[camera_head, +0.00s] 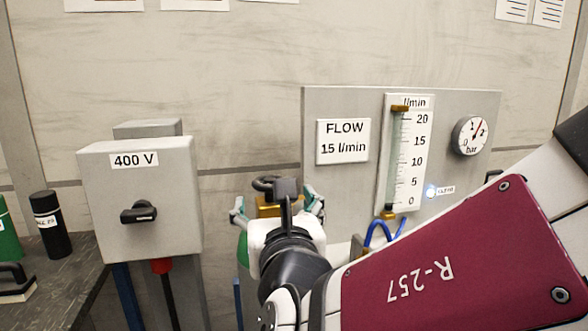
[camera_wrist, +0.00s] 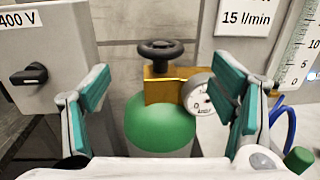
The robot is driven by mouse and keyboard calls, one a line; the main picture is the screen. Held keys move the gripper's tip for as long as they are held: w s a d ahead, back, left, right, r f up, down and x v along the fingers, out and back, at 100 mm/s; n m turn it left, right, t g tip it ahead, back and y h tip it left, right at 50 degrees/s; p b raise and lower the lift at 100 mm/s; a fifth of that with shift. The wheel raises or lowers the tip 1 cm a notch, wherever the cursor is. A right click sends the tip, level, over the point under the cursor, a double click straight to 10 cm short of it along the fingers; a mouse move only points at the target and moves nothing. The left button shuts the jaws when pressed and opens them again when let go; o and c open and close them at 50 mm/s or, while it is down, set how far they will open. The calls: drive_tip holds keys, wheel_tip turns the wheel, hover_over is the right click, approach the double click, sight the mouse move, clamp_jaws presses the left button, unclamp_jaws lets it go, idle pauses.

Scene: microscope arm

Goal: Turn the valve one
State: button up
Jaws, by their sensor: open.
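The valve is a black handwheel (camera_wrist: 160,49) on a brass block (camera_wrist: 163,86) atop a green-shouldered gas cylinder (camera_wrist: 160,122). A small round gauge (camera_wrist: 201,97) sits on the block's right side. In the head view, the handwheel (camera_head: 266,184) shows just beyond my gripper (camera_head: 277,206), and the wrist hides most of the cylinder. My gripper (camera_wrist: 165,90) is open, with one teal-padded finger to each side of the valve in the wrist view. The fingers are apart from the handwheel and hold nothing.
A grey 400 V box (camera_head: 140,185) with a black rotary switch stands left. A grey panel (camera_head: 345,105) behind right carries a FLOW 15 l/min sign (camera_head: 343,141), a flow tube (camera_head: 400,155) and a bar gauge (camera_head: 469,136). Blue hose (camera_head: 380,230) runs below it.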

sight(268, 174)
drive_tip(key=shift+w+a+r+p, duration=0.1)
drive_tip(key=shift+w+a+p, duration=0.1)
drive_tip(key=shift+w+p, duration=1.25)
drive_tip(key=w, duration=0.2)
drive_tip(key=w+a, duration=0.1)
drive_tip(key=w, duration=0.5)
drive_tip(key=shift+w+a, duration=0.1)
drive_tip(key=shift+a, duration=0.15)
drive_tip(key=c, duration=1.2)
